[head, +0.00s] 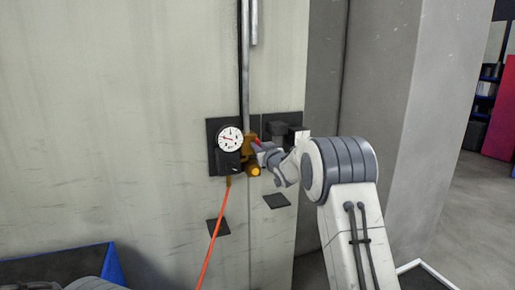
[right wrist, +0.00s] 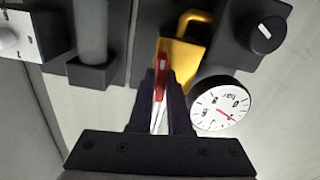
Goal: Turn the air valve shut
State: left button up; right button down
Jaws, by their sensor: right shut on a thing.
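The air valve is a brass body (head: 251,160) with a red handle (head: 258,146), mounted on a dark plate on the wall below a grey pipe. In the right wrist view the brass body (right wrist: 180,62) is beyond the fingers, and the red handle (right wrist: 160,80) lies between them. My right gripper (right wrist: 163,112) is shut on the red handle. In the head view the right gripper (head: 262,152) reaches the valve from the right and partly hides it. My left gripper is not in view.
A round white gauge (head: 230,139) is just left of the valve; it also shows in the right wrist view (right wrist: 219,108). An orange hose (head: 215,238) hangs below. A grey pipe (head: 248,85) runs up the wall. A blue-edged bin (head: 112,265) is at lower left.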

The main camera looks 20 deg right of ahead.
jog(key=shift+f+m, duration=0.1)
jog(key=shift+m, duration=0.5)
jog(key=c, duration=0.9)
grip_release()
jog(key=shift+o, duration=0.2)
jog(key=shift+s, duration=0.1)
jog(key=s+b, duration=0.5)
jog(key=s, duration=0.5)
jog(key=shift+s+d, duration=0.2)
jog(key=shift+d, duration=0.05)
